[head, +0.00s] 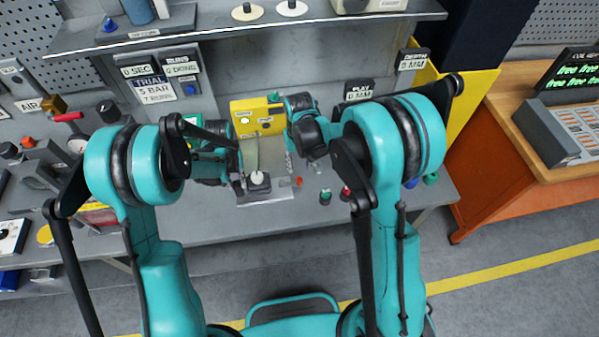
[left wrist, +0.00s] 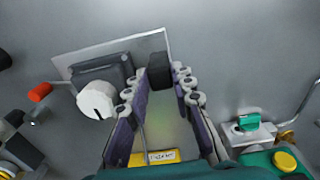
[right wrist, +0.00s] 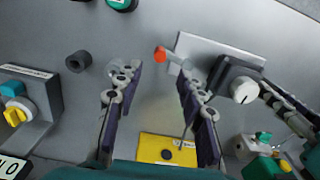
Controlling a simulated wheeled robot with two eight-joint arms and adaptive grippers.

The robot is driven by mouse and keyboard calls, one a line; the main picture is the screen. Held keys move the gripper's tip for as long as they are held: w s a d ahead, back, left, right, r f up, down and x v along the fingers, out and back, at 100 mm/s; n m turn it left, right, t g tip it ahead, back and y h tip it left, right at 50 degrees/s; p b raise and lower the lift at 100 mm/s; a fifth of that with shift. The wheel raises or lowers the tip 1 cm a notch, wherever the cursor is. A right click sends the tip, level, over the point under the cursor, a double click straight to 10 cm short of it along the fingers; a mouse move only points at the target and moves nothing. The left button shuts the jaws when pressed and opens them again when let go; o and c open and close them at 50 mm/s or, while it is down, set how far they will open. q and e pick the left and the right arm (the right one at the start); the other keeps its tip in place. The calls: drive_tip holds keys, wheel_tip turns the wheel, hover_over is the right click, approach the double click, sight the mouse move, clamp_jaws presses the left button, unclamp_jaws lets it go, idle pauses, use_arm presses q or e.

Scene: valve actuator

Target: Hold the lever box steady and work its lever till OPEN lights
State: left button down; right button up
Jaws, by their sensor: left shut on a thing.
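The lever box (head: 257,186) is a dark block with a white knob on a pale plate. It also shows in the left wrist view (left wrist: 100,76). Its lever has an orange-red tip (right wrist: 160,54), pointing right in the head view.
Green and red buttons (head: 346,192) stand on the bench to the right of the box. A red-handled valve (head: 67,117) and other devices are at left. A shelf (head: 200,32) runs above the back. The bench front is bare.

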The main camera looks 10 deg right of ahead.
wheel_tip(320, 180, up, 4)
drive_tip(key=shift+f, duration=0.15)
idle(0.4)
use_arm(q)
drive_tip(key=c, duration=1.2)
unclamp_jaws()
